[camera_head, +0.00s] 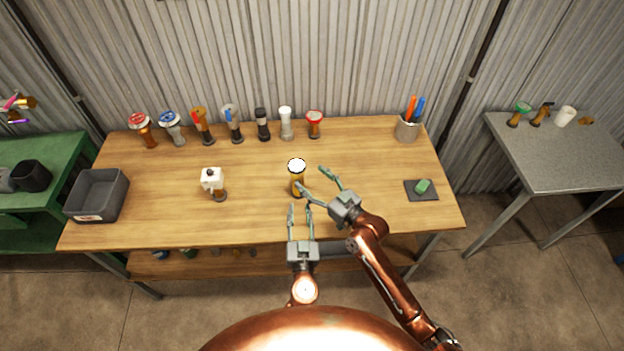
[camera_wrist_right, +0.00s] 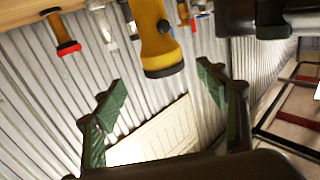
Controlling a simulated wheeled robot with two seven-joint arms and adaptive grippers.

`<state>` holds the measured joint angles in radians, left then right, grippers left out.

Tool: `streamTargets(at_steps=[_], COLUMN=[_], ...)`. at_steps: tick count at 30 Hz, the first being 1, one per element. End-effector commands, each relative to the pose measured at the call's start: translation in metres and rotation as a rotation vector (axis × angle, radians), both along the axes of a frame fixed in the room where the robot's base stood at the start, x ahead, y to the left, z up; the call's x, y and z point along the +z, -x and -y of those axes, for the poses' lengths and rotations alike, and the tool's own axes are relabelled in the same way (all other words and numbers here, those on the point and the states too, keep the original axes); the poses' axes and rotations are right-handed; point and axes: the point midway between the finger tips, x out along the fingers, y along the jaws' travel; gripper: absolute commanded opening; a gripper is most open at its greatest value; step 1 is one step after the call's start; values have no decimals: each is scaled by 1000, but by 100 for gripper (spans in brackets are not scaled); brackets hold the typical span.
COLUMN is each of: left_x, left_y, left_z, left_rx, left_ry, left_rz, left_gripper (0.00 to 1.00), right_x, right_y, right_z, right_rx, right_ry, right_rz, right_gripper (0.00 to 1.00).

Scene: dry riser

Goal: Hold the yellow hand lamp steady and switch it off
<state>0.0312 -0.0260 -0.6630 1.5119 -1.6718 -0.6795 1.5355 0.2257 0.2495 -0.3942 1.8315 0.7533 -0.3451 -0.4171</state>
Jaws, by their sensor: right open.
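The yellow hand lamp (camera_head: 297,185) stands upright near the middle of the wooden bench, its round top glowing white. In the right wrist view the yellow lamp (camera_wrist_right: 158,45) appears just beyond the space between my right fingers, with a dark round button on its side. My right gripper (camera_head: 312,179) is open and close to the lamp's right side; its green fingers also show in the wrist view (camera_wrist_right: 160,78). My left gripper (camera_head: 300,206) is lower, in front of the lamp, with its fingers apart and nothing visible between them. Contact with the lamp cannot be told.
Several other torches line the back of the bench (camera_head: 370,170).

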Motion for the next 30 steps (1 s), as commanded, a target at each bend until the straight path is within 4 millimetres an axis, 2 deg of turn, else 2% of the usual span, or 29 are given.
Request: streamTargets(at_steps=[4,12,18,30], left_x=[0,0,0,0], left_y=[0,0,0,0], left_z=[0,0,0,0], left_rx=[0,0,0,0], left_ry=[0,0,0,0], left_rz=[0,0,0,0], left_gripper=[29,29,29,29], right_x=[3,3,2,2], right_y=[-5,-37,-54,-59], right_z=[-11,-36,-48,-52], right_rx=[5,5,3,3], right_ry=[-4,-4,-2,-2], right_rz=[7,6,5,5], right_gripper=[66,66,66,65])
